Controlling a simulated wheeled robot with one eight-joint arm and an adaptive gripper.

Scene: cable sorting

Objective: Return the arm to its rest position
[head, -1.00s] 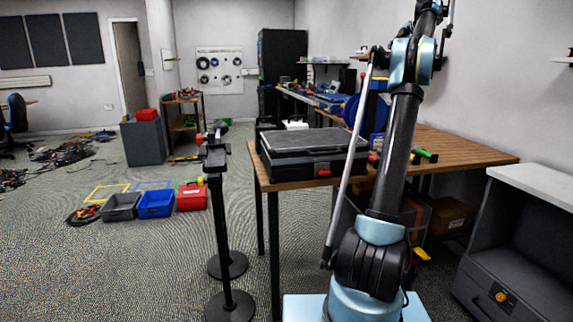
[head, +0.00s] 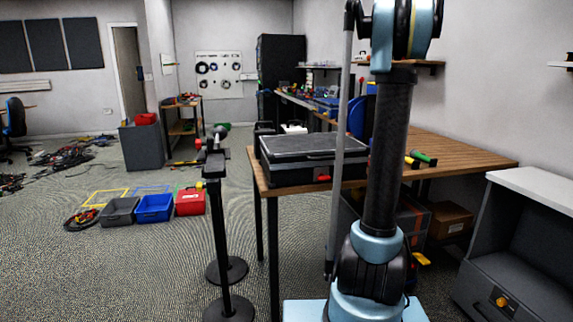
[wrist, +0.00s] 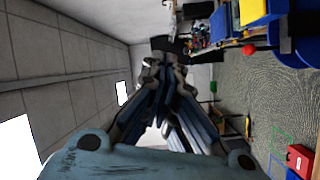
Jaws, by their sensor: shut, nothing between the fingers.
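My arm (head: 388,150) stands nearly upright at the right of the head view, in front of the wooden table. Its upper end runs out of the top of that view, so the gripper does not show there. In the wrist view my gripper (wrist: 163,72) points out into the room, its fingers together and empty. The wrist view is turned on its side, with the ceiling at left and the floor at right. Nothing touches the fingers.
A wooden table (head: 455,150) bears a black case (head: 310,148). Black posts (head: 222,235) stand left of it. A grey cabinet (head: 520,235) is at right. Grey (head: 120,211), blue (head: 154,208) and red (head: 190,201) bins sit on the floor at left. Open carpet lies between.

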